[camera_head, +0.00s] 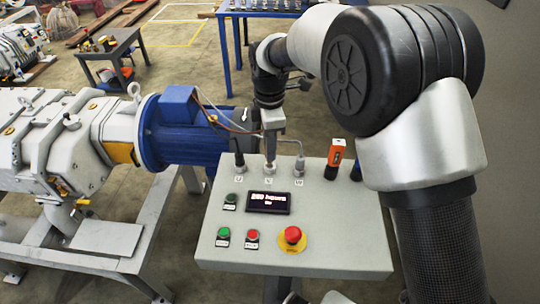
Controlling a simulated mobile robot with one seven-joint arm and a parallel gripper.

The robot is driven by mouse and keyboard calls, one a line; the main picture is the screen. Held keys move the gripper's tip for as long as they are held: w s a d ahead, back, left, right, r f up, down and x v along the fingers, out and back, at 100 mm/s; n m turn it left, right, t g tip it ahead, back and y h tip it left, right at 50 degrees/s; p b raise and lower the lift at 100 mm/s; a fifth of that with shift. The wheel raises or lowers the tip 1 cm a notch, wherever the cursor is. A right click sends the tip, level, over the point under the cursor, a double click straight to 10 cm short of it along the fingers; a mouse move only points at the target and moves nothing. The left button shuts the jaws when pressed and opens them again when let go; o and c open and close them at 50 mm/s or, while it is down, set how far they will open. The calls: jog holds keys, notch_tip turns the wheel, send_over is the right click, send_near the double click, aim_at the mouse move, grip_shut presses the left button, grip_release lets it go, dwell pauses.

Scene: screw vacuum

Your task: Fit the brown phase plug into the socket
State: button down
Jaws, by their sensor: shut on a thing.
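My gripper (270,158) points straight down over the middle of the control panel (345,236), at the socket (269,170) marked V. Its fingers are close together. A brown cable (235,128) runs from the blue motor to the gripper, so the brown plug appears to be held between the fingers, which mostly hide it. I cannot tell whether the plug's tip is in the socket or just above it. A black plug (239,160) stands upright at U, left of the gripper. A grey plug (300,162) stands upright at W, right of it.
The blue motor (187,130) of the grey pump is left of the panel. An orange-and-black tool (336,155) stands at the panel's back right. A small display (268,201), push buttons and a red emergency stop (292,235) are on the panel front.

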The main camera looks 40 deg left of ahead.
jog(key=shift+f, duration=1.75)
jog(key=shift+f, duration=0.1)
jog(key=shift+f, duration=0.15)
jog(key=c, duration=1.6)
grip_release()
notch_tip(320, 180, up, 12)
jog(key=shift+r, duration=0.25)
